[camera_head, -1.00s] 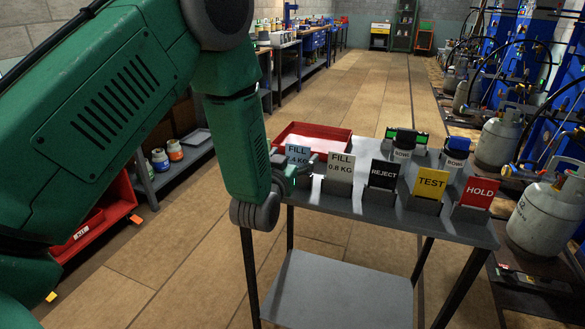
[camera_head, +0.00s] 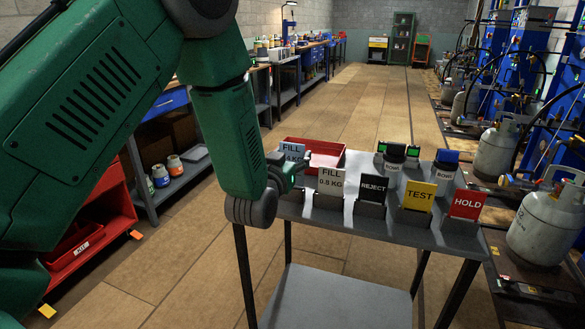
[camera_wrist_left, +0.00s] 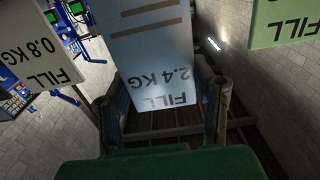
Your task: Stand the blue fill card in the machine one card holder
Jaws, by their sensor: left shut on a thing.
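The light blue fill card (camera_head: 292,152), printed FILL 2.4 KG, is in my left gripper (camera_head: 285,172) at the left end of the grey table. In the left wrist view the card (camera_wrist_left: 150,55) stands between the two fingers of the left gripper (camera_wrist_left: 165,105), which are shut on it. In the head view the gripper and arm hide its lower part. Its top is higher than the neighbouring white FILL 0.8 KG card (camera_head: 330,182). I cannot pick out the machine one card holder. My right gripper is not in view.
The table (camera_head: 400,232) holds black REJECT (camera_head: 372,187), yellow TEST (camera_head: 417,196) and red HOLD (camera_head: 467,204) cards in stands. A red tray (camera_head: 325,155) lies behind. Blue machines and gas cylinders (camera_head: 547,225) line the right. The middle floor is clear.

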